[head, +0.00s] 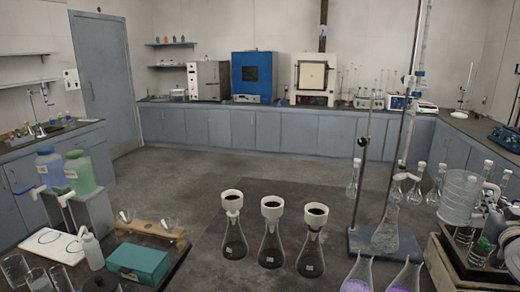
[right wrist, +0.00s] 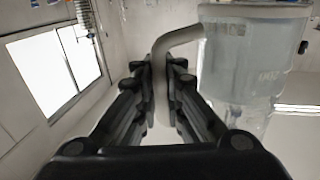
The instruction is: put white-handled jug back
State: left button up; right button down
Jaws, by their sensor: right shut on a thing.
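The jug (head: 460,198) is a clear, ribbed-looking vessel at the right of the head view. It appears roughly upright, above the items at the right edge. In the right wrist view the jug (right wrist: 250,70) is at the right, and its white handle (right wrist: 185,38) curves down between my fingers. My right gripper (right wrist: 160,70) is shut on this handle, with one dark finger on each side. My left gripper is in neither view.
A stand with a rod and grey base (head: 375,243) is left of the jug, with a glass flask (head: 386,236) close by. Three dark-filled flasks with white tops (head: 271,240) stand at front centre. A teal box (head: 139,262) is at front left. The floor (head: 210,170) behind is open.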

jog(key=shift+s+d+r+m+g+h, duration=2)
jog(key=shift+s+r+m+g+h, duration=0.15)
jog(key=shift+s+r+h, duration=0.7)
jog(key=s+a+f+n+t+y, duration=0.2)
jog(key=a+f+n+t+y, duration=0.15)
jog(key=a+f, duration=0.8)
jog(key=s+a+f+n+t+y, duration=0.25)
jog(key=a+f+y, duration=0.4)
jog(key=a, duration=0.75)
jog(key=s+a+f+n+y, duration=0.1)
jog(key=s+a+f, duration=0.1)
jog(key=s+a, duration=0.6)
jog(key=s+a+f+n+y, duration=0.1)
jog(key=s+a+n+y, duration=0.1)
jog(key=s+a, duration=0.6)
jog(key=a, duration=0.3)
jog(key=shift+s+f, duration=0.15)
jog(key=shift+f, duration=0.2)
